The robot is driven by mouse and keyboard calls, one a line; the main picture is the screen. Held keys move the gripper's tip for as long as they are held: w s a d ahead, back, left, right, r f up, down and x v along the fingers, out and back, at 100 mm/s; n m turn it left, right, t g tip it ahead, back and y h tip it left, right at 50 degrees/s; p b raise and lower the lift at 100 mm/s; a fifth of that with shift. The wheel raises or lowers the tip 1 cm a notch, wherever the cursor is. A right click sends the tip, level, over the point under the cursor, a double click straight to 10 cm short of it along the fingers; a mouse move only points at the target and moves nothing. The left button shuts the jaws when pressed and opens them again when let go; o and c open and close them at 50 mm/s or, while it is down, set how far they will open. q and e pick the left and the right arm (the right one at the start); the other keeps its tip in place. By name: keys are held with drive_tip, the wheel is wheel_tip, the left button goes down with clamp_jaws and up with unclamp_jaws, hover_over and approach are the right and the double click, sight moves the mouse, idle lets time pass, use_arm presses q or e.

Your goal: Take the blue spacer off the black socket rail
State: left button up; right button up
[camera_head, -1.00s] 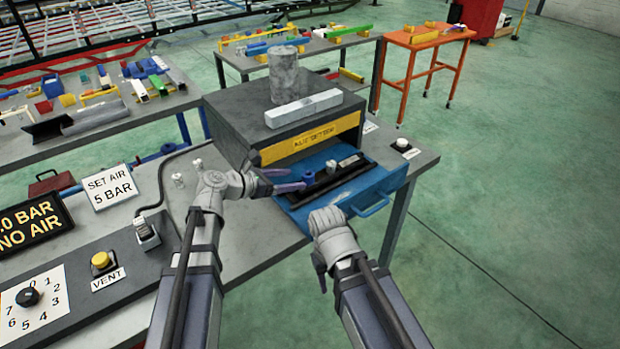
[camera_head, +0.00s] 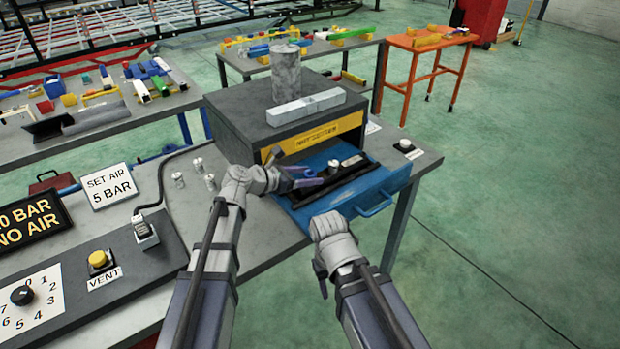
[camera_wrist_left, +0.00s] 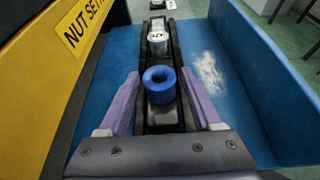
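The blue spacer (camera_wrist_left: 159,85) is a short ring with a hole, standing on the black socket rail (camera_wrist_left: 165,118) in the left wrist view. My left gripper (camera_wrist_left: 160,88) is open, with one purple finger on each side of the spacer and gaps between. In the head view my left gripper (camera_head: 312,177) is over the near left end of the rail (camera_head: 350,178) and hides most of the spacer. A silver socket (camera_wrist_left: 157,41) stands farther along the rail. My right gripper (camera_head: 321,275) hangs in front of the drawer, away from the rail; its fingers cannot be made out clearly.
The rail lies in a blue open drawer (camera_head: 377,202) under a dark box with a yellow label (camera_head: 315,136). The box overhangs the drawer's back side. Small silver parts (camera_head: 210,182) stand on the bench to the left. A control panel (camera_head: 125,262) is at lower left.

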use_arm(q)
clamp_jaws()
idle(0.3)
drive_tip(key=shift+r, duration=0.15)
idle(0.3)
wheel_tip(320, 180, up, 10)
drive_tip(key=p, duration=1)
